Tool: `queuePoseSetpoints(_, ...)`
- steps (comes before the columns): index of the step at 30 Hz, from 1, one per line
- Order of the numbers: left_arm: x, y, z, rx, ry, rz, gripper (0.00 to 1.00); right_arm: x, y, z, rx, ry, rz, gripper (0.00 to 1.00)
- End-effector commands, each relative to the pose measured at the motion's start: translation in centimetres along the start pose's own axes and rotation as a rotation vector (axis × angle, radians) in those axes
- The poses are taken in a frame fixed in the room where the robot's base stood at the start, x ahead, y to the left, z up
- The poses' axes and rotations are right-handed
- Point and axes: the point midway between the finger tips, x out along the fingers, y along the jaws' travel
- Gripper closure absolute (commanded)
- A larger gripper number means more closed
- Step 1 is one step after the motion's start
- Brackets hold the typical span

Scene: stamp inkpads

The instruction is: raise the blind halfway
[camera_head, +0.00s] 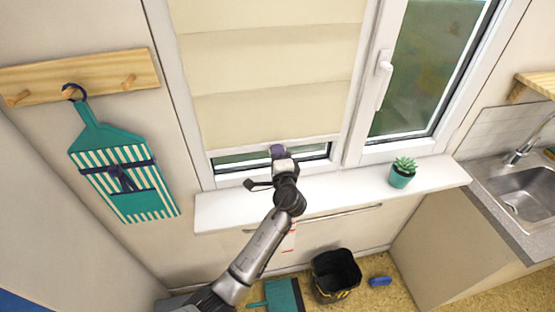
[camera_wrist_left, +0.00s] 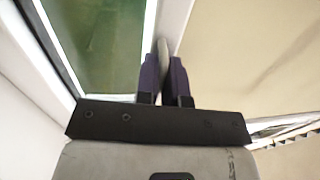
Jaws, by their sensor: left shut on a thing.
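The cream blind (camera_head: 270,75) hangs in folds over the left window, lowered nearly to the bottom; a narrow strip of glass shows below it. My left gripper (camera_head: 278,151) is at the middle of the blind's lower edge. In the left wrist view, the gripper's purple fingers (camera_wrist_left: 165,75) are shut on a thin, pale, tab-like piece (camera_wrist_left: 163,52) at that edge. The blind (camera_wrist_left: 245,60) also fills the right of the wrist view. The fingers partly hide how the piece joins the blind. My right gripper is not in view.
A white sill (camera_head: 340,190) runs under the window, with a potted succulent (camera_head: 402,174) on its right. A window handle (camera_head: 383,80) sits right of the blind. A black bucket (camera_head: 335,274) and a teal dustpan (camera_head: 285,297) are on the floor.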

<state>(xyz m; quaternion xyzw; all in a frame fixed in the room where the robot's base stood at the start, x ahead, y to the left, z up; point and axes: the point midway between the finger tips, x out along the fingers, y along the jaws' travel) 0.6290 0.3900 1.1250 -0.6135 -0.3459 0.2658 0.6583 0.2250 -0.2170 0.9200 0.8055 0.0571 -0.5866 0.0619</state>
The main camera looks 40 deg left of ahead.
Motion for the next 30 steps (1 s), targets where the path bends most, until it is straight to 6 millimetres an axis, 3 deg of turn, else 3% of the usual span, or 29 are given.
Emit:
queuePoseSetpoints(1,0.5,-3.5,0.1,0.002,-0.002,-0.004,1.0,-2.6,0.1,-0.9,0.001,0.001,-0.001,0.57)
queuePoseSetpoints(9,1.7,-13.0,0.2,0.002,-0.003,-0.004,1.0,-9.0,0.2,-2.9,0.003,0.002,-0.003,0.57)
queuePoseSetpoints(15,2.5,-19.1,0.2,0.003,-0.003,-0.003,1.0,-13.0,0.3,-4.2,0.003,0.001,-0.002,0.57)
queuePoseSetpoints(21,3.1,-23.5,0.2,0.003,-0.003,-0.002,1.0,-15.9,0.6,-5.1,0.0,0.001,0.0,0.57)
queuePoseSetpoints(30,3.5,-26.9,0.3,0.004,-0.002,-0.002,1.0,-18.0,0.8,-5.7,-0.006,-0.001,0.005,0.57)
